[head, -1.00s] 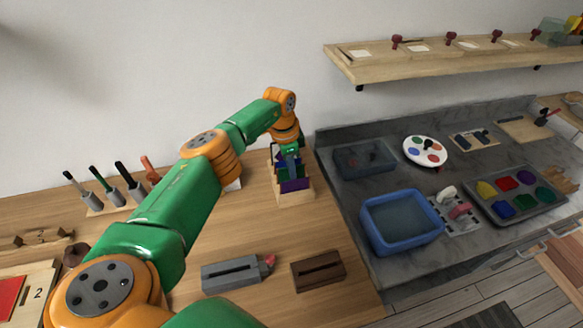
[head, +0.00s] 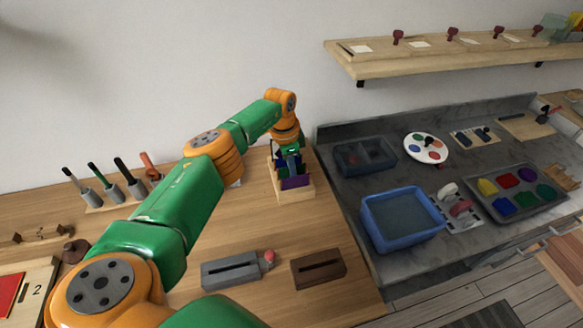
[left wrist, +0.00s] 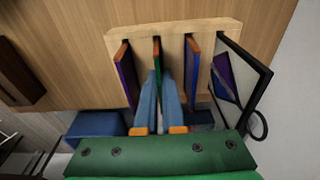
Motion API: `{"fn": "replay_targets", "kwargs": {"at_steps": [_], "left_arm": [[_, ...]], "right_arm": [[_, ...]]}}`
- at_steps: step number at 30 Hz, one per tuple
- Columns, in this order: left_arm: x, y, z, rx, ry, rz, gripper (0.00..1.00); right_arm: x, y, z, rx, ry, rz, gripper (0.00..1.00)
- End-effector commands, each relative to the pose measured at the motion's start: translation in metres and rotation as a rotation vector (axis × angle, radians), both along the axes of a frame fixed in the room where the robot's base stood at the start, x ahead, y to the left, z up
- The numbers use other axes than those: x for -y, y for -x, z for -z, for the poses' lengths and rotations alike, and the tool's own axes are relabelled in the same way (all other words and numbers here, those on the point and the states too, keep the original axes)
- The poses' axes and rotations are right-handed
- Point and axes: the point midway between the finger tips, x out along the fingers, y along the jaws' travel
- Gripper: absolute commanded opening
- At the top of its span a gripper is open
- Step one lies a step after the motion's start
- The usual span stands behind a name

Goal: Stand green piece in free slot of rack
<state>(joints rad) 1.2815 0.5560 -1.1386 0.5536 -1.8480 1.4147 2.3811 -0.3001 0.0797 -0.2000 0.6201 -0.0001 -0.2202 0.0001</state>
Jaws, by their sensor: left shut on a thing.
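The wooden rack (left wrist: 178,38) stands on the bench; in the head view its front wall (head: 297,195) shows below my left gripper (head: 291,153). In the left wrist view, my left gripper (left wrist: 159,104) is shut on the thin green piece (left wrist: 157,52), seen edge-on between its blue fingers. The green piece is lined up with the rack's middle slot and its far edge appears within it; its bottom is hidden. A purple piece (left wrist: 127,77) stands in the slot to its left, and a blue piece (left wrist: 192,72) to its right. My right gripper is not in view.
A dark-framed panel (left wrist: 243,74) is close beside the rack. A grey slotted block (head: 232,270) and a brown slotted block (head: 318,269) lie on the bench in front. A blue basin (head: 402,217) is on the counter at right. Bare bench lies between rack and blocks.

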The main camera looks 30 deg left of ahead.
Motion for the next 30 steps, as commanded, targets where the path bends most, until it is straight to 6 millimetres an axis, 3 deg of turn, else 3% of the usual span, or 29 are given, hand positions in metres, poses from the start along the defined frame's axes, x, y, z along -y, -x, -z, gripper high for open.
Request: {"fn": "replay_targets", "kwargs": {"at_steps": [6,7,10,17,20,21,30], "left_arm": [[-0.0001,0.0000,0.0001,0.000,0.000,-0.001,0.00],[-0.0002,0.0001,0.0001,0.000,0.000,-0.001,0.14],[-0.0003,0.0000,0.0001,0.000,0.000,-0.001,0.41],[-0.0003,0.0001,0.0000,0.000,0.000,-0.001,0.41],[-0.0003,0.0001,0.0000,0.000,0.000,-0.001,0.68],[-0.0003,0.0001,0.0000,0.000,0.000,-0.001,0.71],[-0.0004,0.0000,-0.0066,0.000,0.000,-0.001,0.71]], "right_arm": [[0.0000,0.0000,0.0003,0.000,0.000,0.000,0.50],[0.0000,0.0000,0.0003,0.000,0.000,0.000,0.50],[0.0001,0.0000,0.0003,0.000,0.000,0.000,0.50],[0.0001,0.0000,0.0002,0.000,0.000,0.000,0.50],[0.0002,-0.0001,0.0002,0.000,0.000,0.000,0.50],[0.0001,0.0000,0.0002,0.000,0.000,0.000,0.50],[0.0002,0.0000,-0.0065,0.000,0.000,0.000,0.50]]}}
